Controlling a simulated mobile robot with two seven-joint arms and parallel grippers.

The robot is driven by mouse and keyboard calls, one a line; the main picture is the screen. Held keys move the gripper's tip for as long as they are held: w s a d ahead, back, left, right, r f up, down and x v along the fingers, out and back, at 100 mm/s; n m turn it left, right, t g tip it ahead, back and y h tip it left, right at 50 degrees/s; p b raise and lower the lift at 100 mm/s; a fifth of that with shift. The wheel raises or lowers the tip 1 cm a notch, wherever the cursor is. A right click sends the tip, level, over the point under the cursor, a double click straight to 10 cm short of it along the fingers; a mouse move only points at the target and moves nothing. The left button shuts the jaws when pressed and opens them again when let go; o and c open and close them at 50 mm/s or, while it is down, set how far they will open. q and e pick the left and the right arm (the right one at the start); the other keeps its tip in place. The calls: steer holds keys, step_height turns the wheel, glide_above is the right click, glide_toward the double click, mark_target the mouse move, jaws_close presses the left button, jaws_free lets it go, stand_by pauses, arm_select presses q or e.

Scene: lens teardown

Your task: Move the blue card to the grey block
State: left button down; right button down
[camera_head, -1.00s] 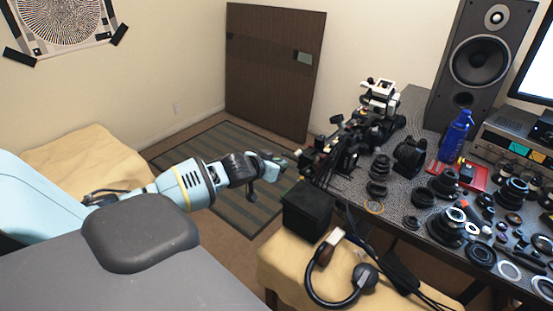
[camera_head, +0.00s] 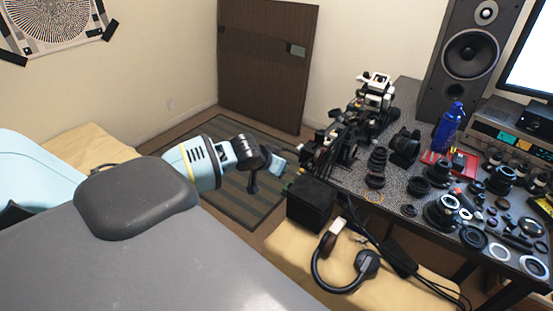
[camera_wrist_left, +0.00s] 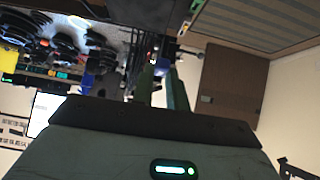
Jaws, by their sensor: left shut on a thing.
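My left gripper (camera_head: 279,164) reaches out from the left in the head view, in the air left of the desk and above the striped rug. In the left wrist view its two green fingers (camera_wrist_left: 166,92) are close together. A small blue piece (camera_wrist_left: 161,69) shows at their tips, which looks like the blue card seen nearly edge-on. In the head view the card cannot be made out. I cannot single out a grey block in either view. My right gripper is not in view.
The desk (camera_head: 418,187) on the right is crowded with lens parts, a blue bottle (camera_head: 449,127) and a red tray (camera_head: 436,165). A black box (camera_head: 311,205) and headphones (camera_head: 330,283) are on a beige-covered seat. Bare rug (camera_head: 245,202) lies beneath the gripper.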

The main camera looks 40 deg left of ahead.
arm_select(q)
steer(key=s+d+f+m+h, duration=0.1)
steer(key=s+d+f, duration=0.25)
steer(key=d, duration=0.35)
steer(key=s+d+f, duration=0.2)
steer(key=s+d, duration=0.2)
steer(key=d, duration=0.3)
steer(key=s+d+r, duration=0.3)
steer(key=s+d, duration=0.5)
steer(key=s, duration=0.2)
steer(key=shift+d+y, duration=0.3)
steer(key=shift+s+a+r, duration=0.1)
